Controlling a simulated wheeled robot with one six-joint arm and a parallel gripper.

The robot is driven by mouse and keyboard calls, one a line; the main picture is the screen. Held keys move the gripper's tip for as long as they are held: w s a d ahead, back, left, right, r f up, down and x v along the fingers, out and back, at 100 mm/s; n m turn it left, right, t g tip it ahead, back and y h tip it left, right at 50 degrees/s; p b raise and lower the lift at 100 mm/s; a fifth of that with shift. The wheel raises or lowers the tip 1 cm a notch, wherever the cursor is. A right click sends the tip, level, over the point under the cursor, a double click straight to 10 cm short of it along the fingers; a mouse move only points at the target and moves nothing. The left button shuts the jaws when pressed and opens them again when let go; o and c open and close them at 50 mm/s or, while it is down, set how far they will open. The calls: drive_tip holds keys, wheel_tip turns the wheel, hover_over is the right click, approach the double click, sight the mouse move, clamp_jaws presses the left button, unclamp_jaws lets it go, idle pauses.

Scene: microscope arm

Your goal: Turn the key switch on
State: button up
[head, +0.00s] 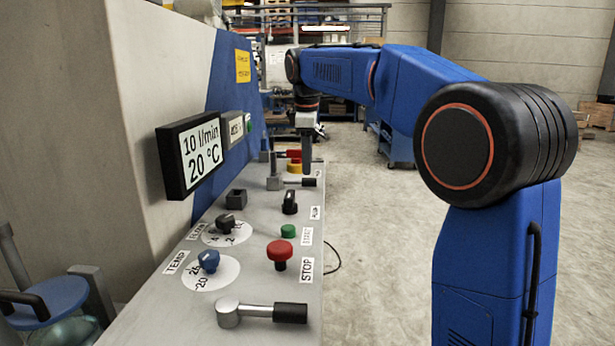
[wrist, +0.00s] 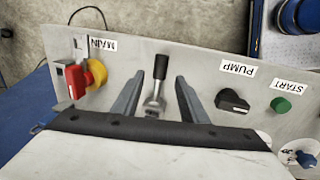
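No control is marked as a key switch. The black PUMP switch (head: 290,202) stands on the sloped panel (head: 255,255), and it also shows right of the fingers in the wrist view (wrist: 233,101). The red and yellow MAIN switch (head: 294,164) is at the panel's far end and left of the fingers in the wrist view (wrist: 94,76). My gripper (head: 306,165) points down over the far part of the panel. In the wrist view its two fingers (wrist: 160,76) are apart, with a black-handled lever (wrist: 160,66) showing between them. I cannot tell whether they touch it.
A display (head: 191,153) juts from the wall at left. The floor at right is open.

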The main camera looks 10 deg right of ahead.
sight(308, 179)
drive_tip(key=shift+w+d+f, duration=0.1)
drive_tip(key=shift+w+f, duration=0.1)
drive_tip(key=shift+f, duration=0.7)
drive_tip(key=shift+w+d+f, duration=0.1)
drive_tip(key=shift+w+f, duration=0.05)
drive_tip(key=shift+f, duration=0.75)
drive_tip(key=shift+w+f, duration=0.2)
drive_tip(key=shift+f, duration=0.7)
clamp_jaws()
